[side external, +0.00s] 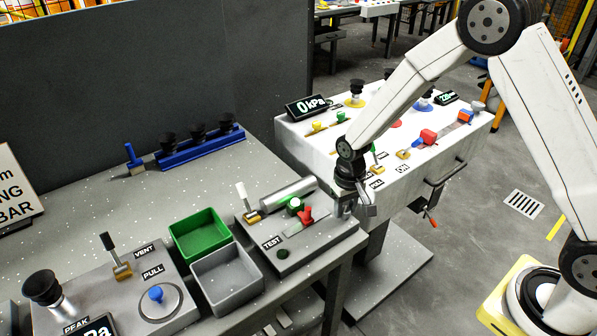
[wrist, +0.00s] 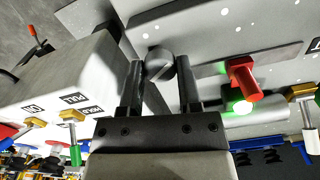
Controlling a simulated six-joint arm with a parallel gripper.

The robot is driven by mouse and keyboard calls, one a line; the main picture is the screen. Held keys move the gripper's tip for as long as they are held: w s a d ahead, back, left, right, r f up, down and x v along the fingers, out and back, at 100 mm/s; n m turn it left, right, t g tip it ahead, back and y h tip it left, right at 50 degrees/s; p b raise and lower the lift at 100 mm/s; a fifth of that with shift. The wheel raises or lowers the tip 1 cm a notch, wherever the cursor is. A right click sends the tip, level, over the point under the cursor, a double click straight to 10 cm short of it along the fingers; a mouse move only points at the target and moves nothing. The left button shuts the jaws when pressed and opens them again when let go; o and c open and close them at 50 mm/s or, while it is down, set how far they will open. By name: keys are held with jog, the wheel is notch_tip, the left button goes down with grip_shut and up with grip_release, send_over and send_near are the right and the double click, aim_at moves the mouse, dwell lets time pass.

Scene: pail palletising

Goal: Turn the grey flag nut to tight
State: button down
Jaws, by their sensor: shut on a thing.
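The grey flag nut (wrist: 160,62) shows in the wrist view as a rounded grey piece with a dark line across its face, at the edge of the test unit. My gripper (wrist: 160,75) has one dark finger on each side of it and is shut on it. In the side external view my gripper (side external: 358,205) is at the right end of the grey test unit (side external: 300,252), near the table edge. There the fingers and wrist largely hide the nut. I cannot tell how tight the nut is.
A red handle (side external: 305,216), a lit green button (side external: 295,205) and a silver cylinder (side external: 287,193) are on the test unit, left of my gripper. Green (side external: 200,235) and grey (side external: 226,278) bins stand farther left. A white console (side external: 300,125) stands close behind.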

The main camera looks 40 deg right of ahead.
aim_at(345, 209)
jog(key=n, duration=0.5)
jog(key=shift+n, duration=0.3)
jog(key=n, duration=0.4)
jog(key=shift+n, duration=0.4)
jog(key=shift+c, duration=1.4)
grip_release()
jog(key=shift+r, duration=0.1)
jog(key=shift+r, duration=3.85)
